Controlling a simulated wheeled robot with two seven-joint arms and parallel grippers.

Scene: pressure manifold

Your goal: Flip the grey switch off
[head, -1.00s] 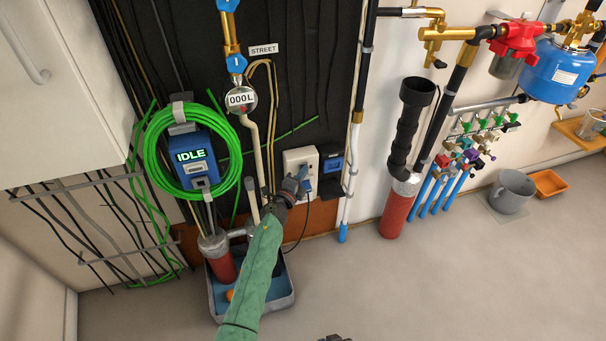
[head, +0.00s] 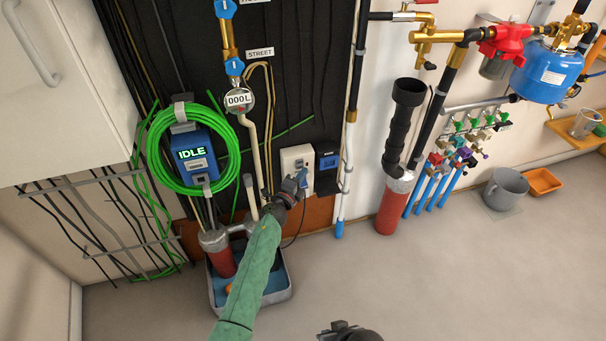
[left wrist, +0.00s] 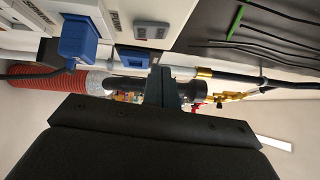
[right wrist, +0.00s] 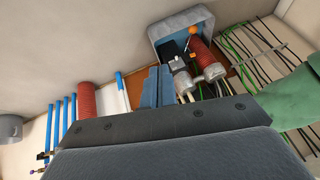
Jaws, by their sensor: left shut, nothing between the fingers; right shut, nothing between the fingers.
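The grey switch (left wrist: 151,30) sits on a white socket plate (left wrist: 183,12) in the left wrist view. In the head view the plate (head: 289,157) is on the dark wall panel, partly covered by my gripper. A blue plug (left wrist: 78,40) is in the same plate. My left gripper (head: 301,178) is in front of the plate's lower part, its fingers shut and empty; they also show in the left wrist view (left wrist: 164,84), apart from the switch. My right gripper (head: 340,328) is low at the bottom edge; its shut, empty fingers show in the right wrist view (right wrist: 157,86).
A blue-screened box (head: 328,163) is right of the plate, near a white pipe (head: 343,195). A blue IDLE unit (head: 194,157) with a coiled green hose hangs left. A grey basin (head: 282,294) stands below.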

